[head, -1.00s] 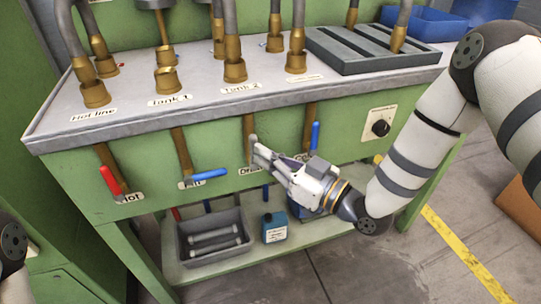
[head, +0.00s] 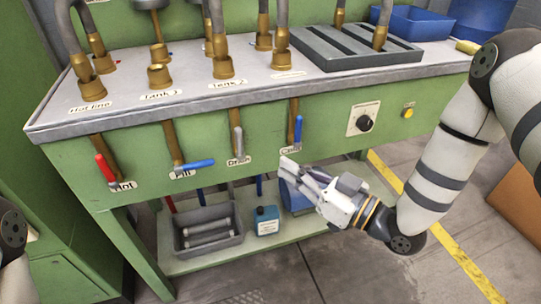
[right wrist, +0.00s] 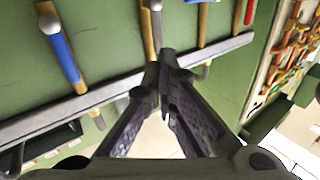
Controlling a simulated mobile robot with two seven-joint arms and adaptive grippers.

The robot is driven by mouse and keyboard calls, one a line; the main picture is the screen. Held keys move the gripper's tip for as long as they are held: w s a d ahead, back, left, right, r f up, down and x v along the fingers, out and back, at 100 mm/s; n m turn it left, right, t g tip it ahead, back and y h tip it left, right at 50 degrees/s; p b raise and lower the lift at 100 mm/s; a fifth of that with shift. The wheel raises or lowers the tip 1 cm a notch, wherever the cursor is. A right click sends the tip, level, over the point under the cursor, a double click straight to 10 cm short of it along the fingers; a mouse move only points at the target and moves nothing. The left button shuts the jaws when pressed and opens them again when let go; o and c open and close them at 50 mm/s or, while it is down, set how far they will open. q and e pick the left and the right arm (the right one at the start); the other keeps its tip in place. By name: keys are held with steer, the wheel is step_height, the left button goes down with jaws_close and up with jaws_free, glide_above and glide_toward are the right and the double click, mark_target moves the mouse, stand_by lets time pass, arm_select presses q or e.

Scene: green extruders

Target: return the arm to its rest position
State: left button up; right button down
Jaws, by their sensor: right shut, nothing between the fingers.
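My right arm reaches in from the right in the head view. Its right gripper (head: 287,165) is shut and empty, in front of the green bench face, below and right of the grey Drain handle (head: 238,142). The gripper is just below the upright blue handle (head: 298,130); whether it touches anything there I cannot tell. In the right wrist view the fingertips (right wrist: 168,58) meet with nothing between them. My left gripper is out of view; only a bit of the left arm shows at the left edge.
The red Hot handle (head: 105,168) slants down and the blue Fill handle (head: 196,165) lies level. The floor by the yellow line (head: 440,240) is open.

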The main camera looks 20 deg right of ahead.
steer(key=s+d+f+m+g+h+p, duration=0.15)
steer(key=s+f+m+g+h, duration=0.45)
steer(key=s+f, duration=1.15)
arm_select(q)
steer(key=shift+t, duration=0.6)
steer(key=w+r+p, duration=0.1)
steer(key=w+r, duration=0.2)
arm_select(e)
steer(key=s+d+f+g+h, duration=0.1)
steer(key=s+g, duration=0.4)
steer(key=s, duration=0.5)
steer(key=s+d+f+g+h, duration=0.1)
steer(key=s+d+g+h, duration=0.2)
steer(key=s+g, duration=0.3)
steer(key=s+h, duration=0.1)
steer(key=s, duration=0.4)
steer(key=shift+s+d+f+m+g, duration=0.3)
steer(key=shift+d+f, duration=0.1)
